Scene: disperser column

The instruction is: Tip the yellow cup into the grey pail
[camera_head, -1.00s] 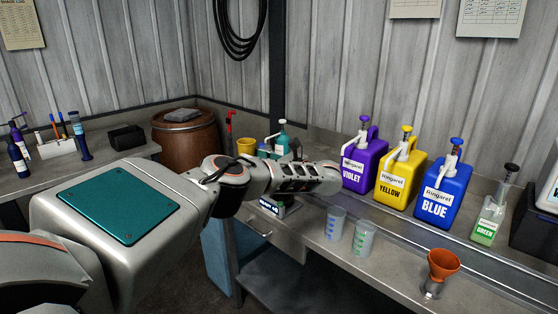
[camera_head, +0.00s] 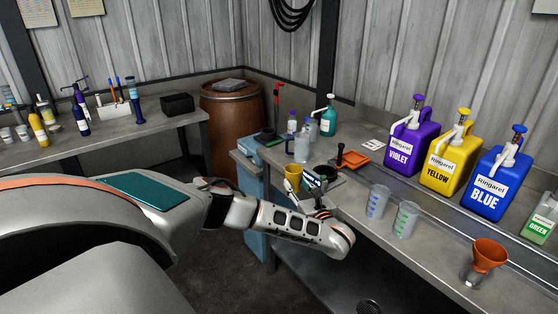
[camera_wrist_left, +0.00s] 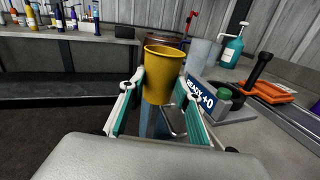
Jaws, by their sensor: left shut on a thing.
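The yellow cup (camera_head: 293,178) is roughly upright beyond the end of my left arm. In the left wrist view, the yellow cup (camera_wrist_left: 161,78) sits between the two teal-padded fingers, its rim above them. My left gripper (camera_head: 303,191) is shut on it, and the left gripper (camera_wrist_left: 160,97) also shows in the wrist view. The cup's contents are hidden. The cup is near the bench's left end, in front of the blue cabinet (camera_head: 256,210). I cannot pick out a grey pail for certain. My right gripper is out of view.
A clear jug (camera_head: 301,148), a teal pump bottle (camera_head: 328,117) and an orange tray (camera_head: 355,159) stand on the bench behind. Two measuring cups (camera_head: 377,203) (camera_head: 405,220) and an orange funnel (camera_head: 488,256) are to the right. A brown barrel (camera_head: 232,125) fills the corner.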

